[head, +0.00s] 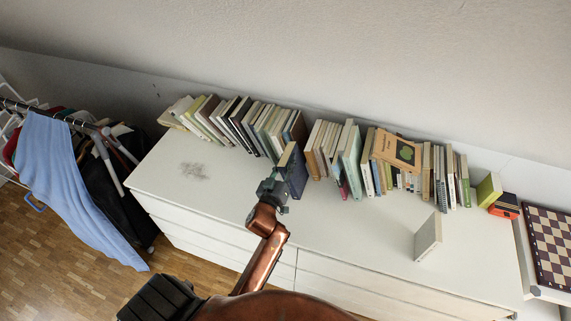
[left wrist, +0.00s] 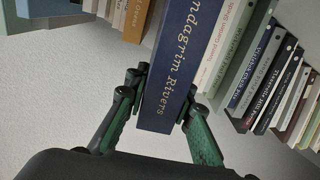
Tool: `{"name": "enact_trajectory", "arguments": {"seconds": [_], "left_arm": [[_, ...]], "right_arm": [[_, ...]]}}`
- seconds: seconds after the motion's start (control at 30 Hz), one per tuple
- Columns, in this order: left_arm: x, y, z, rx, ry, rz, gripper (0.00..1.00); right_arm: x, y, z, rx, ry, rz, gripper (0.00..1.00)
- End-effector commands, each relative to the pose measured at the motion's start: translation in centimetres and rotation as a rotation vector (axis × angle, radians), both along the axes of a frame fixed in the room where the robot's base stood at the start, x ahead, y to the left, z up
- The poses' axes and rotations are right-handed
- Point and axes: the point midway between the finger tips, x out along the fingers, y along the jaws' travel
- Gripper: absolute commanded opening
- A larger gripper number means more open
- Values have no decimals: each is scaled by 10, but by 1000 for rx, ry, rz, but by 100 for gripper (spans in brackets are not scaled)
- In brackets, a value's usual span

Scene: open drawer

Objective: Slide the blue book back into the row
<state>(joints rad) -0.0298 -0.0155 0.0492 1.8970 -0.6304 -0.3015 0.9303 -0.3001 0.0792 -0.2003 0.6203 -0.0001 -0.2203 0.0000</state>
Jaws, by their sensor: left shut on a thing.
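The blue book (head: 292,172) stands upright on the white dresser top, its spine sticking out in front of the row of books (head: 256,122). In the left wrist view the blue book (left wrist: 176,70) shows its dark blue spine with pale lettering. My left gripper (head: 272,192) is shut on the blue book at its spine end. In the left wrist view the green-padded fingers (left wrist: 160,118) sit on either side of the spine. The back of the blue book is hidden between its neighbours. My right gripper is not in view.
More books (head: 350,155) lean to the right, with an orange-brown one (head: 397,150) lying tilted on top. A pale book (head: 428,238) stands alone on the dresser (head: 350,240). A chessboard (head: 550,245) lies far right. A clothes rack stands left. The dresser's front left is clear.

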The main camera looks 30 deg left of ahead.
Motion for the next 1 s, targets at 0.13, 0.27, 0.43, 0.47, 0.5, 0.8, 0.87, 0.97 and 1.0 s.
{"name": "enact_trajectory", "arguments": {"seconds": [0.13,0.27,0.43,0.47,0.5,0.8,0.87,0.97,1.0], "left_arm": [[1,0,2,1,-4,-1,0],[1,0,2,1,-4,-1,0],[5,1,3,1,-4,-1,0],[6,1,3,1,-5,0,0],[8,2,3,1,-5,0,0],[25,6,3,1,-6,-1,0],[28,6,3,1,-5,-2,0],[33,8,2,1,-4,-1,0],[36,9,3,1,-5,0,0]], "right_arm": [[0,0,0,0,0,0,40],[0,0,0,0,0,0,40],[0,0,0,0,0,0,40],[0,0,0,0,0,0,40],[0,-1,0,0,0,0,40],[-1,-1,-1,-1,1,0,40],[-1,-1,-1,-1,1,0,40],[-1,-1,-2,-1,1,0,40],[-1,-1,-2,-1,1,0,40]]}}
